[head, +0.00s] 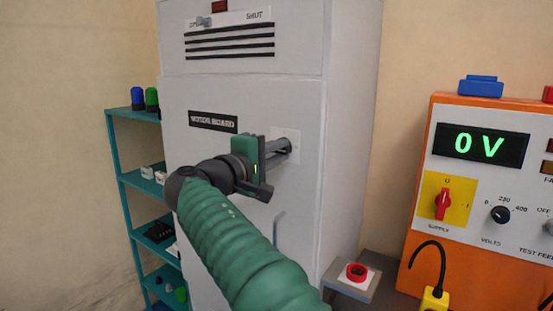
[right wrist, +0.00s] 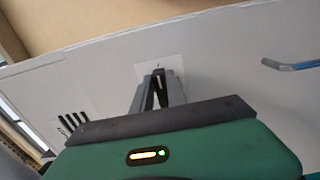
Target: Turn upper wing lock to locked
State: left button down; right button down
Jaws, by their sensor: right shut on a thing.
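The upper wing lock sits on a small white plate (head: 291,136) on the grey cabinet door. The plate also shows in the right wrist view (right wrist: 147,70), with a small mark above the fingertips. My right gripper (head: 287,146) reaches the plate, and its fingers are shut on the wing of the lock. In the right wrist view the fingertips (right wrist: 159,76) come together at the plate. The wing itself is mostly hidden between the fingers, so I cannot tell its angle. My left gripper is not in view.
A red button (head: 356,272) stands at lower right, beside an orange test panel (head: 415,230) reading 0 V. Teal shelves (head: 130,180) stand left.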

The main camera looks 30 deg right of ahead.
jog(key=shift+d+r, duration=0.1)
jog(key=shift+r, duration=0.2)
jog(key=c, duration=1.7)
grip_release()
jog(key=o, duration=0.4)
jog(key=shift+w+d+f, duration=0.15)
jog(key=shift+w+f, duration=0.1)
jog(key=shift+f, duration=0.15)
